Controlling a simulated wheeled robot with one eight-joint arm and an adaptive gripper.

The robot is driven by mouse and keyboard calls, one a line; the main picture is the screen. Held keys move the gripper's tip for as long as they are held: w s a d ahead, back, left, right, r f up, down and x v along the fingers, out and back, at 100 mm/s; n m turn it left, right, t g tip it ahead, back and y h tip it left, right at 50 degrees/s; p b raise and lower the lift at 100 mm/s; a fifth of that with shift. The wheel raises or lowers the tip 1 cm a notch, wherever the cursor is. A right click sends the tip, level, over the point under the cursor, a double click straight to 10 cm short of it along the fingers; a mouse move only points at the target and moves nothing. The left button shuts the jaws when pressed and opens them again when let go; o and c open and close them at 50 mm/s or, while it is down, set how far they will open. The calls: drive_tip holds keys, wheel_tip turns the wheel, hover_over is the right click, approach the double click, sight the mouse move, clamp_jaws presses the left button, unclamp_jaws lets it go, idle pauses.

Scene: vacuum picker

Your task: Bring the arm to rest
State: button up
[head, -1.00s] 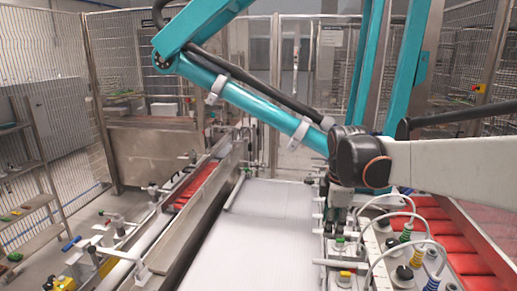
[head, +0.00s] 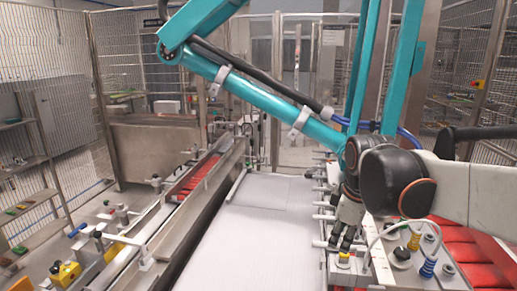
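My arm (head: 470,190) reaches in from the right edge, with a dark wrist joint at its end. My gripper (head: 343,242) hangs below that joint, fingers pointing down. It is over the left edge of the white vacuum unit (head: 378,268), close to a yellow fitting (head: 343,257). The fingers are small and dark here, so I cannot tell whether they are open or touching the fitting. No held object can be made out.
A teal machine arm (head: 260,96) slants down behind my wrist. A white conveyor (head: 255,225) runs down the middle and looks clear. Red rollers (head: 480,275) lie at right. A rail with clamps (head: 150,230) and a wire fence (head: 50,100) stand at left.

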drive_tip(key=s+f+m+t+b, duration=0.3)
drive_tip(key=s+f+m+b, duration=0.5)
drive_tip(key=s, duration=0.9)
wheel_tip(320, 180, down, 6)
drive_tip(key=m, duration=0.3)
drive_tip(key=shift+r+m+t+b, duration=0.2)
drive_tip(key=shift+m+t+b, duration=0.1)
drive_tip(key=shift+b, duration=0.05)
drive_tip(key=shift+a, duration=0.1)
idle(2.0)
